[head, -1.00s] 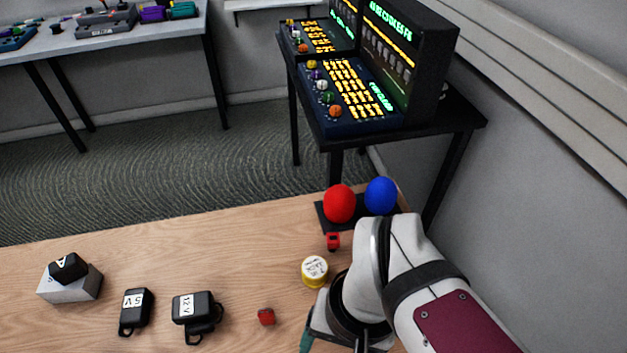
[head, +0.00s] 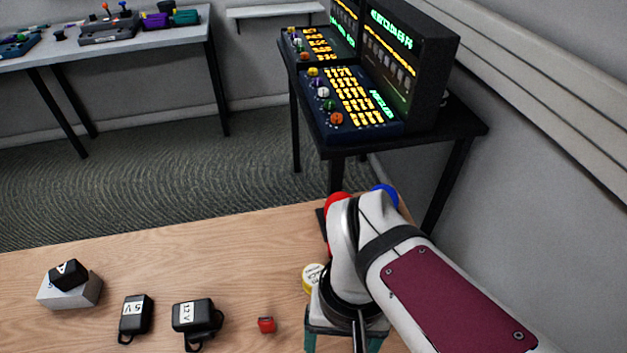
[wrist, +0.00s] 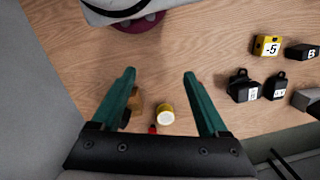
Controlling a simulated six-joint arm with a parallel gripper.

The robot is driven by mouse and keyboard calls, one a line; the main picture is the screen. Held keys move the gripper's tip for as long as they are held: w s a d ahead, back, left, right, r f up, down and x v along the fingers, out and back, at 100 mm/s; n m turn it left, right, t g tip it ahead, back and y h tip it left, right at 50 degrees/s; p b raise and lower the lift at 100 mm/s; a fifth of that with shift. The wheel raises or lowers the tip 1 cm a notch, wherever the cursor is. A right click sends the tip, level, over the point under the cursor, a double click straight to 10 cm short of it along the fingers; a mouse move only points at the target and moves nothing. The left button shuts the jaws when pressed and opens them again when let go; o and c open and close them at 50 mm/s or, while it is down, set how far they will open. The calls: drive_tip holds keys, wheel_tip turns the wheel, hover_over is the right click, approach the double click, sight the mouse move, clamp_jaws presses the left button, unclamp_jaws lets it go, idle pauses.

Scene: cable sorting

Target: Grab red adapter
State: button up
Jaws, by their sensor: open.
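A small red block-like piece (head: 266,325) lies on the wooden table right of the black adapters in the head view; I cannot tell that it is the adapter. Another small red piece (wrist: 152,129) shows in the wrist view, partly hidden by my gripper's base. My gripper (wrist: 159,72) is open and empty, its teal fingers spread wide above the table. A yellow-rimmed white round piece (wrist: 165,113) and a brown-orange piece (wrist: 136,102) appear between the fingers. In the head view my gripper is at the bottom edge, right of the first red piece, its fingertips not clearly visible.
Black adapters marked 5V (head: 135,317) and 12V (head: 193,314) lie to the left, with another black one (head: 68,274) on a grey box (head: 70,291). A yellow adapter (wrist: 267,45) shows in the wrist view.

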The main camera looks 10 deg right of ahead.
drive_tip(key=w+d+f+n+g+h, duration=0.2)
drive_tip(key=w+n+h, duration=0.3)
drive_tip(key=w+n, duration=0.3)
drive_tip(key=w+a+f+n+t+h, duration=0.35)
drive_tip(key=w+f+n+h, duration=0.2)
drive_tip(key=w+n, duration=0.2)
drive_tip(key=w+a+f+n+t+h, duration=0.3)
drive_tip(key=w+a+f+n+h, duration=0.1)
drive_tip(key=w+f+n, duration=0.35)
drive_tip(key=shift+n+y, duration=0.35)
drive_tip(key=shift+n, duration=0.25)
drive_tip(key=x, duration=1)
drive_tip(key=w+x, duration=0.1)
drive_tip(key=x, duration=0.4)
drive_tip(key=shift+r, duration=0.25)
clamp_jaws()
